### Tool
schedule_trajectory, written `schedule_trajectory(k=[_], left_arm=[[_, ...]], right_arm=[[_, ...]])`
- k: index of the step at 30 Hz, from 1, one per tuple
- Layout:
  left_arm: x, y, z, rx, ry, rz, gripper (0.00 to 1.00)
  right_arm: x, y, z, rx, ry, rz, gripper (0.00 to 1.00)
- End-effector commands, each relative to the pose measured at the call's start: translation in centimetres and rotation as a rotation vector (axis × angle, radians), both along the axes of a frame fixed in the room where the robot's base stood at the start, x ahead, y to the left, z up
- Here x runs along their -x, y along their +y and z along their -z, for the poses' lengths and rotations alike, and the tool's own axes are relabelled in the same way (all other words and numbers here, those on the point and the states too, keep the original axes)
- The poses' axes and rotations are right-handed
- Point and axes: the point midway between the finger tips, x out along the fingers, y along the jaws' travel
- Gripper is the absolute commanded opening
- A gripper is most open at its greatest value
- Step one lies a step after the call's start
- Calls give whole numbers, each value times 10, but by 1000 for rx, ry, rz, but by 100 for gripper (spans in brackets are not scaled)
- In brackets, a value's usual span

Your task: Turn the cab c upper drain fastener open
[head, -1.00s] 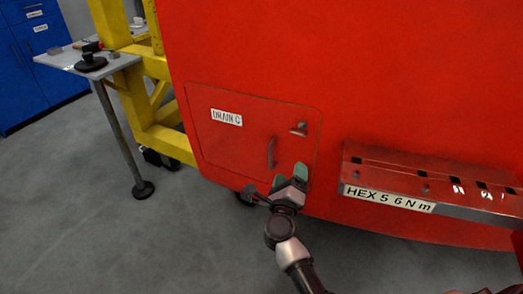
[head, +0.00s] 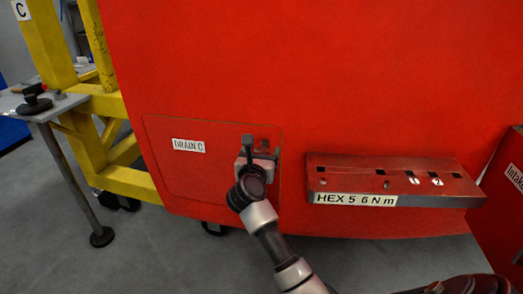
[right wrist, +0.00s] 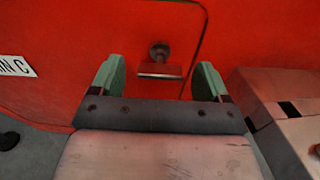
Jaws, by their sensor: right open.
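The red drain hatch, labelled DRAIN C (head: 189,146), is set in the large red nosecone in the head view. The upper fastener is a small grey knob with a flat bar (right wrist: 160,69); in the right wrist view its bar lies about horizontal. In the head view the fastener is largely hidden by my right gripper (head: 261,148). My right gripper, which also shows in the right wrist view (right wrist: 160,78), is open, with its green-padded fingers on either side of the fastener and a gap to each side. I cannot tell the remaining depth. My left gripper is not in view.
A red tool rack labelled HEX 5 6 N m (head: 355,199) juts out to the right of the hatch, close to the right finger side. A yellow frame (head: 105,105) and a grey side table (head: 45,106) stand at the left.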

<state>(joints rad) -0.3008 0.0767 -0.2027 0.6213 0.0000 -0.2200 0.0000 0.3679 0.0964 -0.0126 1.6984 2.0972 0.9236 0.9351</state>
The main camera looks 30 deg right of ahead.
Motion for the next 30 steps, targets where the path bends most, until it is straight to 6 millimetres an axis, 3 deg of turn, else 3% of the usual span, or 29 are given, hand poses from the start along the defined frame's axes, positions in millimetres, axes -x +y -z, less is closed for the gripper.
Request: schedule_trajectory(k=[13, 23, 30], left_arm=[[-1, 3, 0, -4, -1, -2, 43], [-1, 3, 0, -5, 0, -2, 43], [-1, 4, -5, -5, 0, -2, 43]], right_arm=[[-9, -9, 0, 0, 0, 0, 77], [-9, -9, 0, 0, 0, 0, 27], [-9, -9, -1, 15, 16, 0, 27]])
